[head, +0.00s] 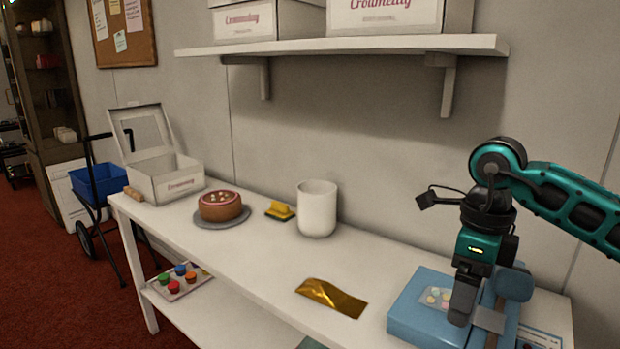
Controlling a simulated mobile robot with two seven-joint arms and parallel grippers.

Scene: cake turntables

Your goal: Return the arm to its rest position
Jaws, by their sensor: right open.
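My right arm (570,198) comes in from the right edge and bends down at the elbow. My right gripper (468,304) is open and points down at the light blue box (415,318) at the right end of the table. The visible finger is over the box or just in front of it; I cannot tell whether they touch. The gripper partly hides the box and a grey piece (489,319) beside it. I see nothing held between the fingers, though the far finger is mostly hidden. My left gripper is not in view.
A wall shelf (345,46) with boxes hangs above.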

